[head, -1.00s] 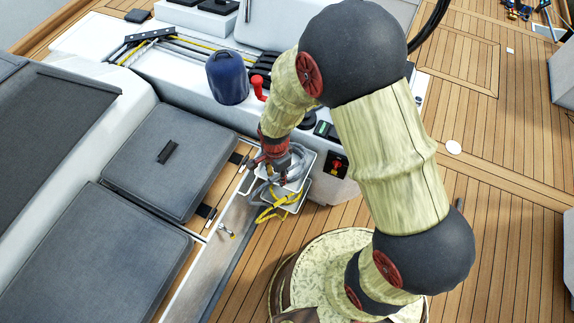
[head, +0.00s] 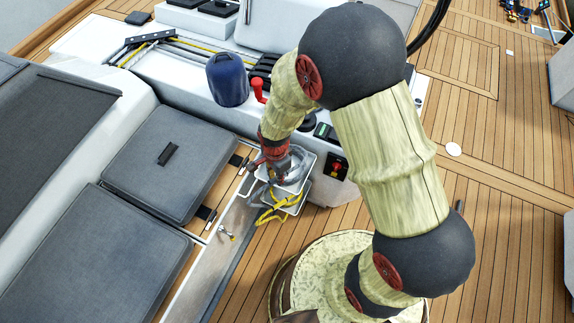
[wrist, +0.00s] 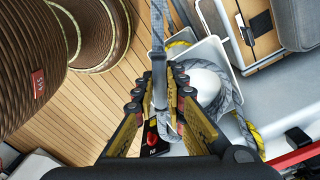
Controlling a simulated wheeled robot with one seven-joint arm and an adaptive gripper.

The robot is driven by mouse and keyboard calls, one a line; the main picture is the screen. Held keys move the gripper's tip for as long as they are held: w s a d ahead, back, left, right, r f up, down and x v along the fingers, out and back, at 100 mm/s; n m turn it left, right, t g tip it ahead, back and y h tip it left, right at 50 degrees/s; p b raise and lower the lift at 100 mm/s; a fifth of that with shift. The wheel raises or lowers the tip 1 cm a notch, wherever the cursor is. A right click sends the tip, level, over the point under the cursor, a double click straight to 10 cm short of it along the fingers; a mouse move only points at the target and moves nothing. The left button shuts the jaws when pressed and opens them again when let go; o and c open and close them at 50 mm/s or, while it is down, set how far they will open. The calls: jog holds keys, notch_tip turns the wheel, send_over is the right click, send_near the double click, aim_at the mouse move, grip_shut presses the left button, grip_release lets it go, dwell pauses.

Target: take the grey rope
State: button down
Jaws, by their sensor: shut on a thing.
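My gripper (wrist: 168,82) is shut on a strand of grey rope (wrist: 157,28). The strand passes between the fingertips and runs up to the top edge in the wrist view. More grey rope (wrist: 232,88) loops over the white bin beside the right finger. In the head view my gripper (head: 276,178) is at the white bin (head: 303,172), with its fingertips hard to make out. Some grey rope (head: 297,162) shows just right of it.
Yellow rope (head: 284,201) hangs over the bin's front. A red-knobbed switch panel (head: 337,166) is close on the right. Grey cushions (head: 170,165) lie left, and a blue winch cover (head: 227,78) stands above. The teak deck (head: 245,285) is open below.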

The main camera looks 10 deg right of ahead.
jog(key=shift+r, duration=0.1)
dwell(0.5)
jog(key=shift+r+p, duration=1.3)
jog(key=shift+r, duration=0.15)
